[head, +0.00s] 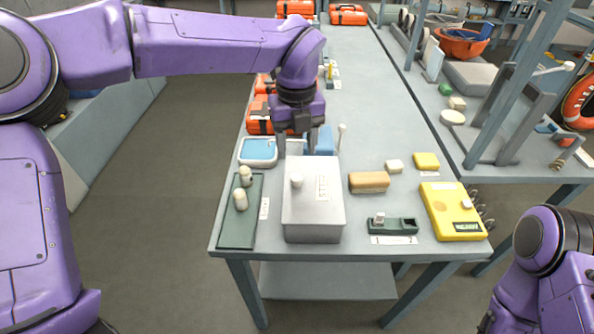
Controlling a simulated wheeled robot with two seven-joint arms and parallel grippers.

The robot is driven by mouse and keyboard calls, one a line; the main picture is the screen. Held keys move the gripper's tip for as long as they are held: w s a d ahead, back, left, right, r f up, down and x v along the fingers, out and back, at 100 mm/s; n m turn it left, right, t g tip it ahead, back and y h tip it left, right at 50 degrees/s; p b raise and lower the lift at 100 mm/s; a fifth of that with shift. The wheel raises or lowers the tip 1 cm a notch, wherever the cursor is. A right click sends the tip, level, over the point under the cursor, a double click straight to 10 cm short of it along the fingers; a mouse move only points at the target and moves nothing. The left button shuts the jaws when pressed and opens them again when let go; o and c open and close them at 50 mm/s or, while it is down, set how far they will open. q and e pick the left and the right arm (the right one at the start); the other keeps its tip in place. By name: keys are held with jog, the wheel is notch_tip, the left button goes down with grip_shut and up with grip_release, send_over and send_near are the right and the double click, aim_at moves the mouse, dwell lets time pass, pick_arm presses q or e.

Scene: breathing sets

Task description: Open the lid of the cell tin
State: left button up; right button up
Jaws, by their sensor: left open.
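The cell tin is a grey metal box (313,222) near the front edge of the bench. Its flat lid (312,168) lies shut on top, with a pale round knob (297,181) at the left and a lettered label beside it. My left gripper (297,145) points down at the far edge of the tin, in line with the knob but farther back. Its fingers are apart with nothing seen between them; whether they touch the lid's far edge I cannot tell. My right arm shows at the lower right, but its gripper is out of view.
A green tray (238,230) with two cream cylinders is left of the tin. A tan block (368,182), green holder (393,226) and yellow meter (452,212) lie right. A blue-filled tray (258,151) and orange cases (262,122) are near my left gripper. The bench's far middle is clear.

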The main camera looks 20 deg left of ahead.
aim_at(296, 177)
pick_arm(q)
notch_tip(296, 177, down, 8)
jog(key=shift+s+p, duration=0.1)
jog(key=shift+p, duration=0.45)
grip_shut()
jog(key=shift+r, duration=0.1)
